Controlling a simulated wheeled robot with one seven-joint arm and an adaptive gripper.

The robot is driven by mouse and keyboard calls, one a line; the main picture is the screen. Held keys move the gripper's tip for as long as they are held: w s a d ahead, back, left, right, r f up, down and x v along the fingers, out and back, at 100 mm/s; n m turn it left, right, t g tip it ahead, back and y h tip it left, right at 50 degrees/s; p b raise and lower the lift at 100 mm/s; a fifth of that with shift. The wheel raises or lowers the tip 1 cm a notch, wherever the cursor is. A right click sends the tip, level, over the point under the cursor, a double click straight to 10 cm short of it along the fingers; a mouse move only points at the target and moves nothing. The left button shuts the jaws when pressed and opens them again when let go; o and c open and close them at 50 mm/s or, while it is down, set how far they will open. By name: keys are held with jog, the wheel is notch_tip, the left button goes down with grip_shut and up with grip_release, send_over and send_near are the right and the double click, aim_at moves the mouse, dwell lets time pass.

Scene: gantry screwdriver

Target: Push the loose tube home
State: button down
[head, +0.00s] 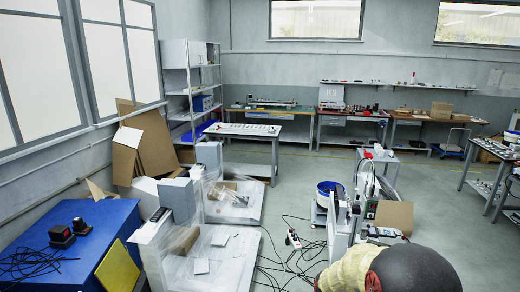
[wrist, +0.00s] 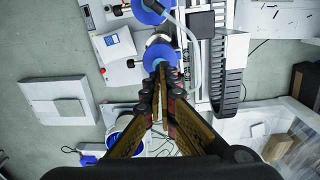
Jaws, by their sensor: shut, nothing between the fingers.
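In the wrist view my gripper (wrist: 161,76) is shut and empty. Its fingertips overlap the lower edge of a round blue part (wrist: 160,53) on the machine; I cannot tell if they touch it. A second blue round part (wrist: 152,10) is at the top edge. A pale grey tube (wrist: 191,45) curves down to the right of the fingertips; its lower end is unclear, and I cannot tell whether this is the loose tube. In the head view the machine (head: 340,215) stands right of centre, and my gripper does not show.
A black cable chain (wrist: 229,65) runs down the machine's right side. A blue-rimmed bucket (wrist: 122,126) is below left of the fingertips; it also shows in the head view (head: 328,188). Black cables (head: 285,262) lie on the floor. A blue table (head: 85,235) stands at left.

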jog(key=shift+f+b, duration=0.55)
jog(key=shift+f, duration=0.7)
jog(key=shift+r+p, duration=2.65)
jog(key=shift+r, duration=0.9)
